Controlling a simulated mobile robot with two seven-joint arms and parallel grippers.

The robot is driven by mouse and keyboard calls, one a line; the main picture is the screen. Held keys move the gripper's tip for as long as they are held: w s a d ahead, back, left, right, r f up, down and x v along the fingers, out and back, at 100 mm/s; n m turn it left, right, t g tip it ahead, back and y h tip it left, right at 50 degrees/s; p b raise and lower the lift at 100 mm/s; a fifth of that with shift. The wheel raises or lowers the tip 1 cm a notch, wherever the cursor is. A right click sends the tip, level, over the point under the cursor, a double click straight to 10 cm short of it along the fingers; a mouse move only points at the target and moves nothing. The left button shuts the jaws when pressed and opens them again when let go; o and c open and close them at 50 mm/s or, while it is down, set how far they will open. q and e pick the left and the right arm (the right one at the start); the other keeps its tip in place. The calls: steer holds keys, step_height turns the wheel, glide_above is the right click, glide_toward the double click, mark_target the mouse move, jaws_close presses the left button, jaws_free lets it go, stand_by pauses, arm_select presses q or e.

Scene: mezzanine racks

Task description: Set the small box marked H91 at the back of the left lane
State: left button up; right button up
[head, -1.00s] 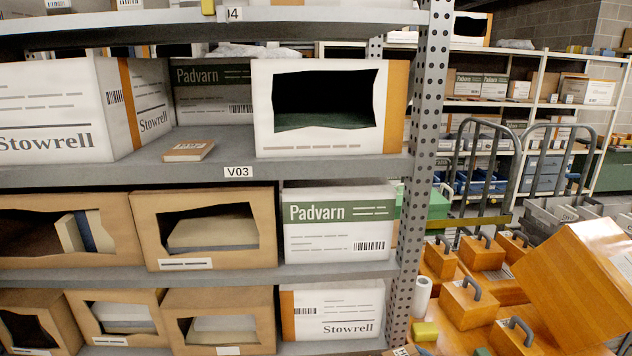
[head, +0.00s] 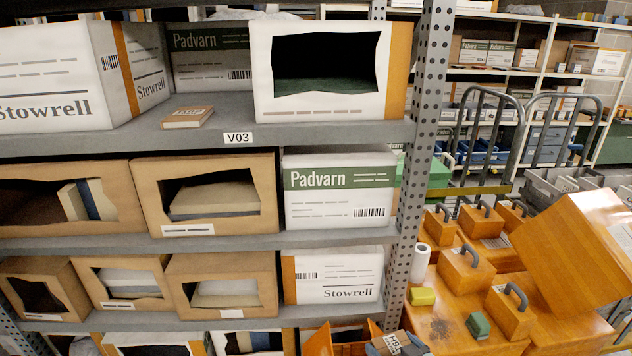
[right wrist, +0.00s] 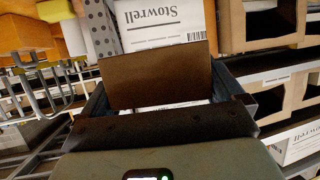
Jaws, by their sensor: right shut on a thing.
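The small box marked H91 (head: 394,344) shows at the bottom edge of the head view, partly cut off. My right gripper (head: 397,347) is shut on it, in front of the rack's lower right. In the right wrist view the box is a dark brown face (right wrist: 155,75) between the two fingers of the gripper (right wrist: 168,100). A white Stowrell box stands beyond it. The V03 shelf (head: 270,134) has an open stretch between a large Stowrell box (head: 55,75) and a white open-fronted box (head: 328,110). Which place is the left lane, I cannot tell. My left gripper is out of view.
A small tan box (head: 187,118) lies in that stretch, with a Padvarn box (head: 210,60) behind it. A perforated upright (head: 424,130) borders the rack. Orange handled blocks (head: 462,270) and a large tilted orange box (head: 575,255) stand to the right.

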steer(key=shift+w, duration=0.1)
stand_by(0.3)
steer(key=w+d+r, duration=0.1)
steer(key=w+d, duration=0.7)
steer(key=w, duration=0.2)
steer(key=m+h+b, duration=0.3)
glide_above(440, 341)
steer(key=shift+t, duration=0.3)
step_height(440, 341, down, 15)
steer(key=shift+r, duration=0.1)
steer(key=shift+f, duration=2.3)
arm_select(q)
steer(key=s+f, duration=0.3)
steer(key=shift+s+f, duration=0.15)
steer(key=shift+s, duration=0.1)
arm_select(e)
steer(key=shift+f, duration=0.1)
